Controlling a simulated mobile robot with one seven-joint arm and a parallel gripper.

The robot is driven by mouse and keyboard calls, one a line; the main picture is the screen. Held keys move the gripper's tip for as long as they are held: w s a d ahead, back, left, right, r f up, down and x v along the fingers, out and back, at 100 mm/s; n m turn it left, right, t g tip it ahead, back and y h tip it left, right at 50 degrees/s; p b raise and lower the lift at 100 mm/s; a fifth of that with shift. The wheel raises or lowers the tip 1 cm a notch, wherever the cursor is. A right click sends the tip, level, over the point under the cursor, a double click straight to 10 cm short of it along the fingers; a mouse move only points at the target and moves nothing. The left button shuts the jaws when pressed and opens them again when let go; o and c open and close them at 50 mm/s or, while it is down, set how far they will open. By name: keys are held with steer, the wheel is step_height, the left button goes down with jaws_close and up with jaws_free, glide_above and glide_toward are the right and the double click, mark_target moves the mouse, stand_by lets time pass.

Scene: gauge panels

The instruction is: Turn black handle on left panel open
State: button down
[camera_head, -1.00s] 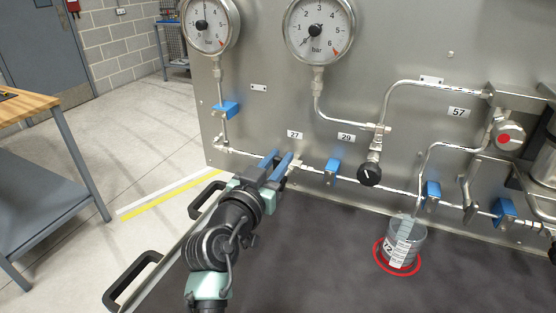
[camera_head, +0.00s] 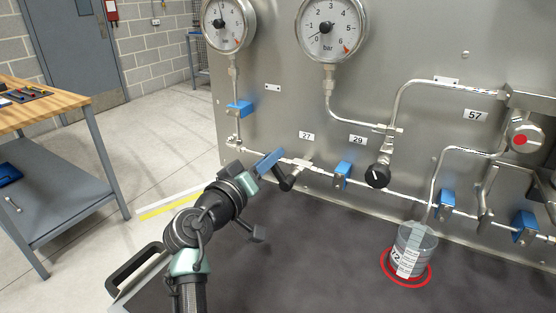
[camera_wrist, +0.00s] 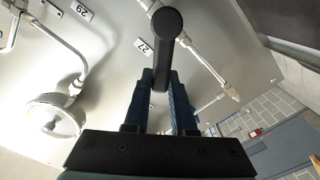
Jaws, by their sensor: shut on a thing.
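The black handle (camera_head: 287,182) is on the pipe below label 27, at the left of the metal panel. The fingers are shut on the handle. The inner contact faces are hidden.
A round black knob (camera_head: 378,176) is below label 29. Blue valve blocks (camera_head: 343,173) line the lower pipe. Two gauges (camera_head: 330,28) are above. A clear beaker (camera_head: 412,250) stands in a red ring on the dark surface. A wooden workbench (camera_head: 40,104) is at the far left.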

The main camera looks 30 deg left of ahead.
steer(key=n, duration=0.1)
steer(key=a+f+n, duration=0.1)
steer(key=shift+n, duration=0.4)
steer(key=shift+a+f+n+p, duration=0.25)
steer(key=shift+f+n, duration=0.4)
steer(key=shift+n, duration=0.6)
steer(key=shift+a+f+n+p, duration=0.15)
steer(key=shift+f+n, duration=0.5)
steer(key=shift+n, duration=0.65)
steer(key=shift+a+f+n+p, duration=0.15)
steer(key=shift+a+f+n, duration=0.15)
steer(key=shift+f+n, duration=0.65)
steer(key=shift+r+n, duration=0.2)
steer(key=shift+n, duration=0.2)
steer(key=c, duration=0.7)
jaws_free()
steer(key=shift+c, duration=0.2)
steer(key=s, duration=1.3)
steer(key=shift+a, duration=0.25)
